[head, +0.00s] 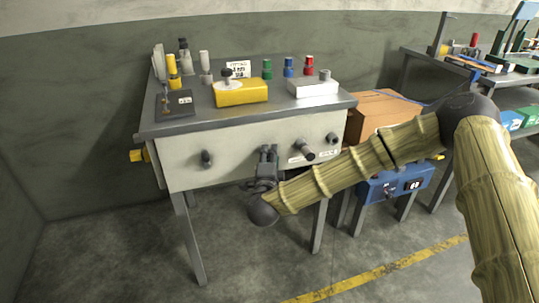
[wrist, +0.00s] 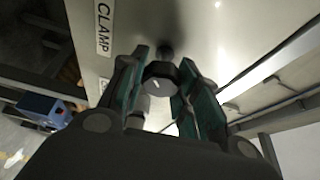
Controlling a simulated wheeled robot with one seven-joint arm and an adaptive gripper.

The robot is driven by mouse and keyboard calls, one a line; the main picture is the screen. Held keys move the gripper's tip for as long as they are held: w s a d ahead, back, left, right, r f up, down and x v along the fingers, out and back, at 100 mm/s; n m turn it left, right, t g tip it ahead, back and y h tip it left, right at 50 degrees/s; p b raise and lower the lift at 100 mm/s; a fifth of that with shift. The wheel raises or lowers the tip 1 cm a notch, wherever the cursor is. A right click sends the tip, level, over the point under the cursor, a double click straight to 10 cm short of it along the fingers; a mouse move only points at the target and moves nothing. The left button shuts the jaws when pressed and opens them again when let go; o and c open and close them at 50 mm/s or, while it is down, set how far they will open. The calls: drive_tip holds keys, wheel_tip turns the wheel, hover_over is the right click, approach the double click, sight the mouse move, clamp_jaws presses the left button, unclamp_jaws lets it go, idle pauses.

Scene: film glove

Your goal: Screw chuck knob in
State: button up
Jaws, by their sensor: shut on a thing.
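A dark round knob (wrist: 160,77) with a small pale mark on its face stands on a short stem from the pale front panel (head: 235,155) of a workbench. My gripper (head: 268,153) is at the middle of that panel, pointing at it. In the wrist view my gripper (wrist: 165,85) has its green-lined fingers on both sides of the knob and is shut on it. The head view hides this knob behind the fingers. How far its stem sits in the panel cannot be told. No label naming the chuck can be read.
Other dark controls, a left knob (head: 206,158), a handle (head: 306,150) and a right knob (head: 332,138), stick out of the panel. A "CLAMP" label (wrist: 104,27) is near the held knob. A blue box (head: 395,185) and cardboard box (head: 385,112) stand at right.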

drive_tip(key=m, duration=0.1)
drive_tip(key=m+g+p, duration=0.1)
drive_tip(key=m, duration=0.1)
drive_tip(key=shift+d+f+g, duration=0.1)
drive_tip(key=shift+f+g, duration=0.05)
drive_tip(key=shift+g, duration=0.15)
drive_tip(key=m+g+y, duration=0.1)
drive_tip(key=m, duration=0.2)
drive_tip(key=shift+p, duration=0.3)
drive_tip(key=m+g+y, duration=0.1)
drive_tip(key=m, duration=0.2)
drive_tip(key=shift+s+f, duration=0.1)
drive_tip(key=shift+f, duration=0.1)
drive_tip(key=shift+m+g+y, duration=0.6)
drive_tip(key=shift+m+y, duration=0.1)
drive_tip(key=shift+m, duration=0.5)
drive_tip(key=o, duration=1)
drive_tip(key=shift+r, duration=0.1)
